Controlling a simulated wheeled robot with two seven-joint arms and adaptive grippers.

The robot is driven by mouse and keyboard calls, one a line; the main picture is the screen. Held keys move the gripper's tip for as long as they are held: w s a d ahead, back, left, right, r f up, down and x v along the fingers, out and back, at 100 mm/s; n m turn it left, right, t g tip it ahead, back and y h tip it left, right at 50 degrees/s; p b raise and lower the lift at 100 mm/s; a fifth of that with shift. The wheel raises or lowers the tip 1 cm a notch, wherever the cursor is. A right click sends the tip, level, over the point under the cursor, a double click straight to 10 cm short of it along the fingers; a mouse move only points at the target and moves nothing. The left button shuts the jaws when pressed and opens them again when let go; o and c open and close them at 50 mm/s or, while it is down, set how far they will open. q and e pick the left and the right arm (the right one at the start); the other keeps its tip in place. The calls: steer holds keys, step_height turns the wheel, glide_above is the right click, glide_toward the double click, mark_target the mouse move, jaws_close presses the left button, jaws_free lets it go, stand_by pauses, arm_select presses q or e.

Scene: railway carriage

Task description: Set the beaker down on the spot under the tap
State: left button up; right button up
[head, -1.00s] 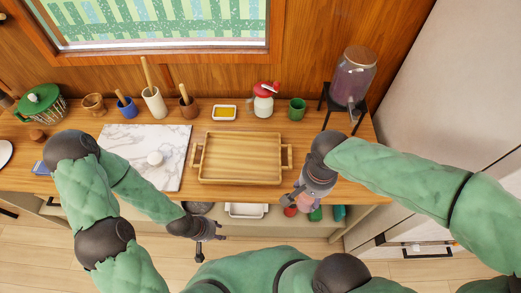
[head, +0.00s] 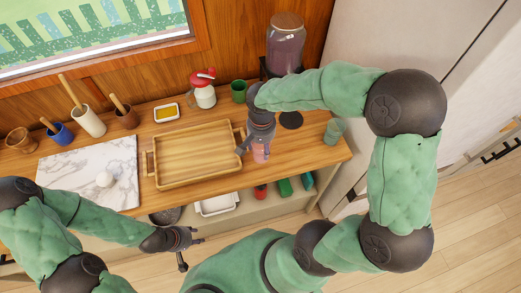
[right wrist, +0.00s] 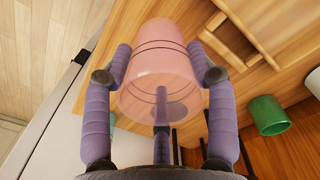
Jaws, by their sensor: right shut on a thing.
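The pink see-through beaker (head: 261,153) is in my right gripper (head: 256,148), over the counter just right of the wooden tray. In the right wrist view the beaker (right wrist: 158,65) sits between the purple fingers (right wrist: 160,50), which press on its sides. A dispenser with purple liquid (head: 286,45) stands at the back on a dark stand. A dark round spot (head: 291,120) lies on the counter in front of it, right of the beaker. The tap is hidden behind my right arm. My left gripper (head: 191,254) is open and empty in front of the counter.
A wooden tray (head: 190,153) lies left of the beaker. A green cup (head: 239,91) and a red-topped jar (head: 203,94) stand behind. A greenish glass (head: 334,131) stands right of the dark spot, near the counter's right end. A marble board (head: 85,165) lies at left.

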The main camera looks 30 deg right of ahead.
steer(key=shift+w+d+f, duration=0.1)
steer(key=shift+w+f, duration=0.15)
steer(key=shift+f, duration=0.1)
steer(key=shift+w+f+b, duration=0.2)
steer(key=shift+f+b, duration=0.25)
steer(key=shift+f, duration=1.25)
steer(key=shift+f, duration=0.2)
steer(key=o, duration=1.1)
steer(key=shift+o, duration=0.2)
steer(key=shift+r, duration=0.1)
